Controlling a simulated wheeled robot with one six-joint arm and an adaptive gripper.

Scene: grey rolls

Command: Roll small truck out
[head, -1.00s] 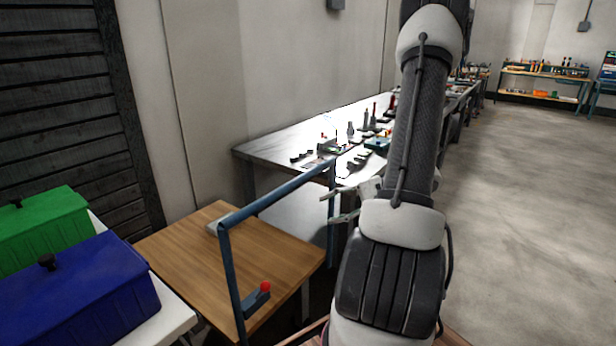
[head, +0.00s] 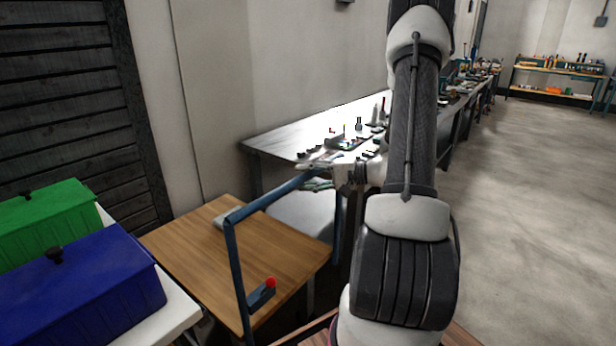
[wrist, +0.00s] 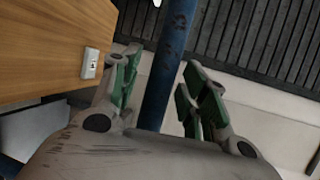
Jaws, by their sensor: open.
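The small truck has a wooden top (head: 215,250) and a blue tubular handle (head: 238,270) that rises at its near side. A red knob (head: 270,283) sits on a small bracket on the handle's upright. My gripper (head: 316,178) is at the right end of the handle's top bar. In the wrist view, the blue bar (wrist: 172,60) runs between the two green-padded fingers of my gripper (wrist: 158,85). The fingers are open, with gaps showing beside the bar. The wooden top (wrist: 45,45) also shows there at the left. The truck's wheels are hidden.
A green box (head: 45,220) and a blue box (head: 80,290) stand on a white surface at the left. A long workbench (head: 290,135) with tools runs along the wall behind the truck. Open floor (head: 540,200) lies at the right.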

